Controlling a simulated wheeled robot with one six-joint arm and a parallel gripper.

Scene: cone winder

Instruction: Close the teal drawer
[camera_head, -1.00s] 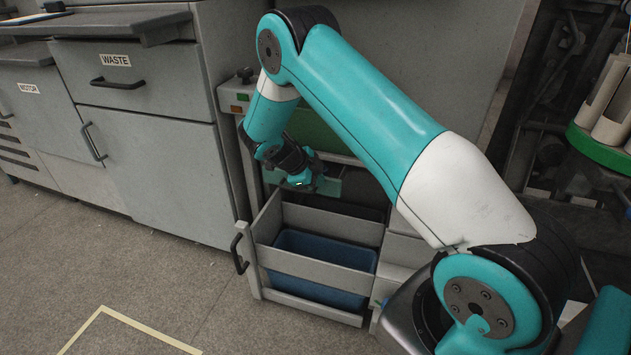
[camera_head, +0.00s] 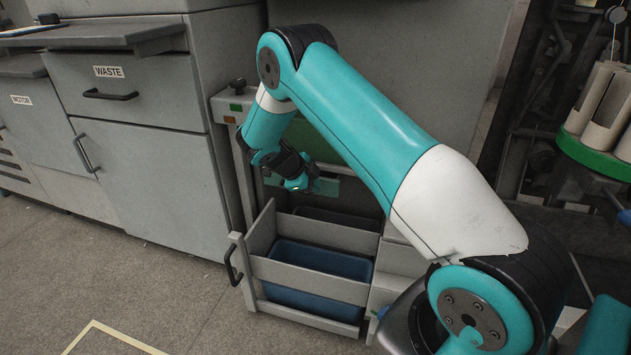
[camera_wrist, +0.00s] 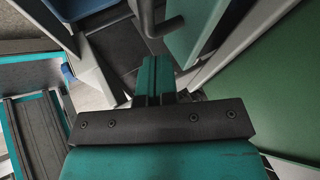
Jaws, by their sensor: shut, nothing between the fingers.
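The teal drawer (camera_head: 326,187) shows as a small strip of teal front in the head view, low in the grey frame and partly hidden by my gripper. In the wrist view a teal panel (camera_wrist: 193,38) with a dark bar handle (camera_wrist: 166,27) stands just beyond my fingers. How far the drawer is out, I cannot tell. My gripper (camera_head: 300,183) is in front of the left part of the teal front. Its teal fingers also show in the wrist view (camera_wrist: 155,68), together and empty, close to the panel's lower edge. Contact with it cannot be made out.
Below stands a pulled-out grey drawer (camera_head: 308,275) with a blue bin (camera_head: 315,262) and a black handle (camera_head: 232,265). A grey cabinet marked WASTE (camera_head: 160,180) is at left. Machinery with a green ring (camera_head: 595,156) is at right. The floor at front left is clear.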

